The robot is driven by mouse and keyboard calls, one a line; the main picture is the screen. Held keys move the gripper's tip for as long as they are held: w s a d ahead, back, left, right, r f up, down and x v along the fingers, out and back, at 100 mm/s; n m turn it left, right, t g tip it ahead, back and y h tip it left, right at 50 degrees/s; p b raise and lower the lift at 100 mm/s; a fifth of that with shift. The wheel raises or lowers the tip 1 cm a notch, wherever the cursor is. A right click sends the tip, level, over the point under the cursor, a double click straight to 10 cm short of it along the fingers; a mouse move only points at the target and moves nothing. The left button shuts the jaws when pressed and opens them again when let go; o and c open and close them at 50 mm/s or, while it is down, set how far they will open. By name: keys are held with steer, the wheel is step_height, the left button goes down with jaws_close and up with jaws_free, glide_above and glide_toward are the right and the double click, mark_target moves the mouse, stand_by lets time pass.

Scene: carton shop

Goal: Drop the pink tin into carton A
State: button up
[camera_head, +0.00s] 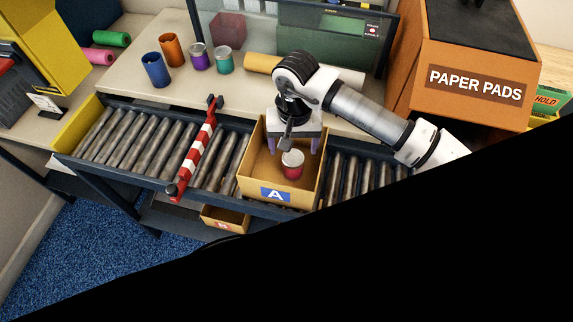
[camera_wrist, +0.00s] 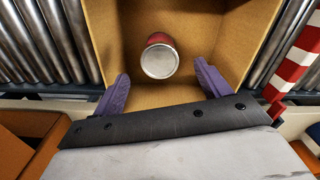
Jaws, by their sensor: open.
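Carton A (camera_head: 275,194) is an open cardboard box with a blue "A" label, standing on the roller conveyor. A pinkish-red tin (camera_head: 293,167) with a silvery lid stands upright inside it, on the carton floor. The tin also shows in the wrist view (camera_wrist: 159,57), near the middle of the carton. My gripper (camera_head: 297,146) is at the carton, its purple fingers apart. In the wrist view my gripper (camera_wrist: 160,85) is open and empty, with the tin beyond the fingertips and apart from them.
A red-and-white striped bar (camera_head: 197,150) crosses the conveyor (camera_head: 120,138) left of the carton. Blue, orange, purple and teal cylinders stand on the table behind. A orange "PAPER PADS" box (camera_head: 470,85) stands at right. A smaller carton (camera_head: 225,218) sits below the conveyor.

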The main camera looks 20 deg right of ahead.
steer(key=shift+r, duration=0.1)
step_height(320, 180, up, 14)
steer(key=b, duration=0.3)
steer(key=shift+f, duration=0.2)
